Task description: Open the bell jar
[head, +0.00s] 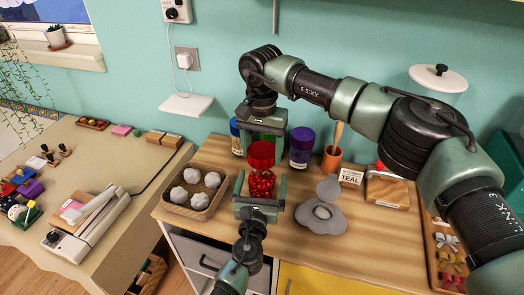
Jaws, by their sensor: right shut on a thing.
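The bell jar (262,185) is a small clear jar full of red bells, upright at the front of the wooden counter. My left gripper (261,192) comes in from the front, its fingers on both sides of the jar and shut on it. The red lid (261,156) is directly above the jar, apparently apart from its rim. My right gripper (262,140) points down from above, shut on the lid. The jar's lower part is hidden by my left gripper.
A tray (211,212) of white balls stands close left of the jar. A purple-lidded jar (301,147) and blue-lidded jar (234,128) stand behind. A grey flower-shaped piece (321,222), orange cup (331,160) and TEAL sign (351,177) are right.

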